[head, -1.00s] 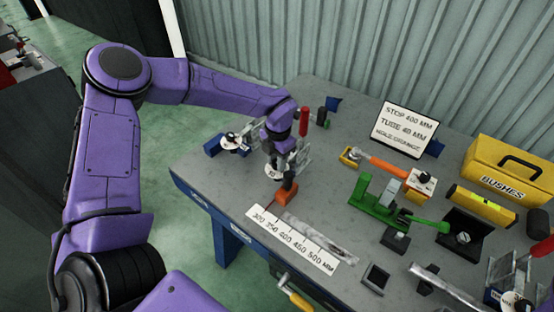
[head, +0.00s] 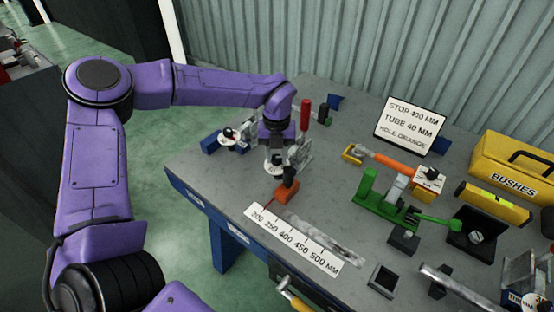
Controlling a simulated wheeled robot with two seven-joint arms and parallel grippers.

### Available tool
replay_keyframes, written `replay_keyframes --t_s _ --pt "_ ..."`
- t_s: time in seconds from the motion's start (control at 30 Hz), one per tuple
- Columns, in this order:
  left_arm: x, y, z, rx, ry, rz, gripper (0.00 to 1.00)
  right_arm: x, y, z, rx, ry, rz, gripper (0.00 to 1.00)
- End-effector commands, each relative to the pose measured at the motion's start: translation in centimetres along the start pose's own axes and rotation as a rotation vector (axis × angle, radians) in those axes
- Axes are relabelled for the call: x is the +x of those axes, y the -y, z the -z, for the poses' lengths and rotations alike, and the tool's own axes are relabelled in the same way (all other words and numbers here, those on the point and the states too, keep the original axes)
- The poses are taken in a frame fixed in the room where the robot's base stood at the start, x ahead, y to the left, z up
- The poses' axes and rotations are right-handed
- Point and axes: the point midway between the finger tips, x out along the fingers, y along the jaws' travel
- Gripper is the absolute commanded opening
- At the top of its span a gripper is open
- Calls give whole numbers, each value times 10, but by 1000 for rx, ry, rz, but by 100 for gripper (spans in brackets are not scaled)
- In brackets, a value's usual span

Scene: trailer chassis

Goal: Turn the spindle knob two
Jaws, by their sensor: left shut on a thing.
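My left gripper (head: 276,157) points down at the left part of the bench. It is shut on a small dark knob, which I take as the spindle knob; its jaws hide most of it. A pale round plate (head: 274,168) shows just below. A grey metal clamp bracket (head: 301,151) with a red upright handle (head: 305,114) stands beside the gripper. An orange block (head: 287,192) sits in front, by the scale. Another dark knob (head: 228,133) over a pale plate shows to the left, apart from the gripper. My right gripper is not in view.
A white millimetre scale (head: 293,239) lies along the front edge. A green fixture (head: 375,205), an orange-handled tool (head: 392,163), a sign (head: 410,124) and a yellow BUSHES box (head: 512,168) fill the right side. A corrugated wall closes the back.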

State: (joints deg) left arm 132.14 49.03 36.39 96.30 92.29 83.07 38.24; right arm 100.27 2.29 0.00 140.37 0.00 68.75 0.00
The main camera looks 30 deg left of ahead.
Motion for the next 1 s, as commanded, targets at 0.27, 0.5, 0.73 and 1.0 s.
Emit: replay_keyframes --t_s 0.27,0.5,0.73,1.0 --pt "4 0 -1 -260 -4 16 3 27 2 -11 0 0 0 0" --pt "4 0 -1 -474 -11 28 3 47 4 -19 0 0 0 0" --pt "3 -1 -1 -637 -17 35 3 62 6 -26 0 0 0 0" --pt "1 -1 -1 -750 -20 41 3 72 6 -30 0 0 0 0"
